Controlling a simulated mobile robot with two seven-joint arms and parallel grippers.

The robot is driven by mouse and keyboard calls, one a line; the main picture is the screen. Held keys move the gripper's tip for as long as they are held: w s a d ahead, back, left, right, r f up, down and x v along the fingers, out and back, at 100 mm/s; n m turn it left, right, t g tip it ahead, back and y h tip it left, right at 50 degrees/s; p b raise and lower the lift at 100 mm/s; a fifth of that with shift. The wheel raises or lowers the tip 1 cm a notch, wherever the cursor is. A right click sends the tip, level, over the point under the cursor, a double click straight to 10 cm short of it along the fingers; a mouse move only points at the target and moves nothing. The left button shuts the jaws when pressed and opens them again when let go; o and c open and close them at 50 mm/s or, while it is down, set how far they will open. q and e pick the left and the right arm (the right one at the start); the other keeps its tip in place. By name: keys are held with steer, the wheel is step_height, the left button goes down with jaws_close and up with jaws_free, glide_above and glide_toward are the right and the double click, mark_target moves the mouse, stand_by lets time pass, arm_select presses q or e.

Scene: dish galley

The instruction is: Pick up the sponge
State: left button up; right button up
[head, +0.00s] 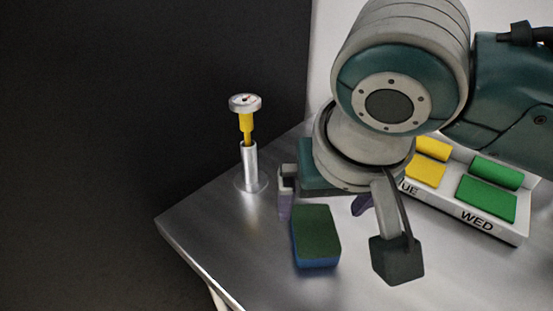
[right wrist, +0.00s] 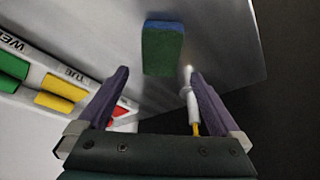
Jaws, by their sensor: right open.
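The sponge (head: 316,235), with a green top and a blue lower layer, lies on the metal table (head: 200,240). It also shows in the right wrist view (right wrist: 162,48), beyond the fingertips and roughly centred between them. My right gripper (head: 323,206) is open and empty, with its purple fingers apart on either side of the sponge's far end in the head view. In the right wrist view the gripper (right wrist: 159,73) has nothing between its fingers. I cannot tell its exact height over the sponge. My left gripper is not in view.
A dial thermometer (head: 246,122) with a yellow stem stands in a metal holder (head: 249,168) left of the gripper. A white day-labelled holder (head: 475,222) with yellow and green blocks sits at the right.

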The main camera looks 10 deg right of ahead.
mark_target(314, 223)
steer(key=b+x, duration=0.1)
steer(key=x, duration=0.6)
steer(key=shift+b, duration=0.3)
steer(key=shift+c, duration=0.2)
steer(key=c, duration=1.2)
